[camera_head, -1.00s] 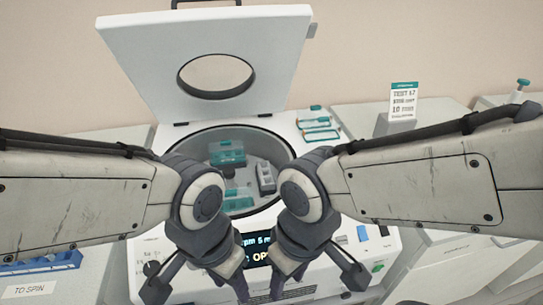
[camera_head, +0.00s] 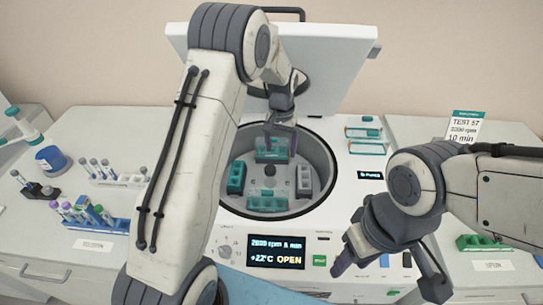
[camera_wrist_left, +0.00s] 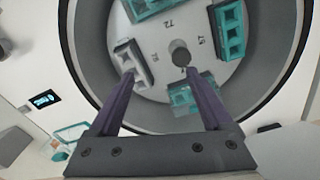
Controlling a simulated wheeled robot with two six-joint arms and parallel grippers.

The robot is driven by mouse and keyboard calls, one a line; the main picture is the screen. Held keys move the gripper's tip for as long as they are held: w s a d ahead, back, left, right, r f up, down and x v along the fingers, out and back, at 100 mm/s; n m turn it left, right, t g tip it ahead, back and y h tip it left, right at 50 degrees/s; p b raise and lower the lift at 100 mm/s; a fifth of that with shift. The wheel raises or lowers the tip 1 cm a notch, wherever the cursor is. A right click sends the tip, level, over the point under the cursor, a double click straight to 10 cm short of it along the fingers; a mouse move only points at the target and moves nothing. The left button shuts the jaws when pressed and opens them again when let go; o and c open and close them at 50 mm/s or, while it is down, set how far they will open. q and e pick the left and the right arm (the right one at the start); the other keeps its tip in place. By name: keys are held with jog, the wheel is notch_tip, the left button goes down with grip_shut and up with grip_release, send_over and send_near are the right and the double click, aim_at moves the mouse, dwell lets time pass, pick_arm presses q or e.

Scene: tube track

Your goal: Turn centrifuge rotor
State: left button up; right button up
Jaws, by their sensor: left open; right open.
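The centrifuge rotor (camera_head: 270,181) is a grey disc with a central hub inside the open round bowl. It carries teal buckets at the back (camera_head: 271,151), left (camera_head: 236,177) and front (camera_head: 267,203), and a pale grey bucket (camera_head: 304,180) at the right. My left gripper (camera_head: 280,140) reaches down over the back of the bowl, near the back bucket. In the left wrist view its purple fingers (camera_wrist_left: 158,73) are spread and empty, pointing toward the rotor (camera_wrist_left: 168,75); contact cannot be told. My right gripper (camera_head: 388,280) is open and empty at the machine's front right.
The lid (camera_head: 340,50) stands raised behind the bowl. The front display (camera_head: 276,252) reads OPEN. Teal bucket parts (camera_head: 365,133) lie on the right top surface. Racks with tubes (camera_head: 90,215) stand at the left; a sign (camera_head: 465,127) and a green rack (camera_head: 482,243) at the right.

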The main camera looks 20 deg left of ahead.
pick_arm(q)
send_over(270, 169)
notch_tip(270, 169, down, 3)
jog(key=shift+n, duration=0.4)
notch_tip(270, 169, down, 10)
jog(key=p, duration=0.4)
jog(key=shift+r, duration=0.1)
grip_shut()
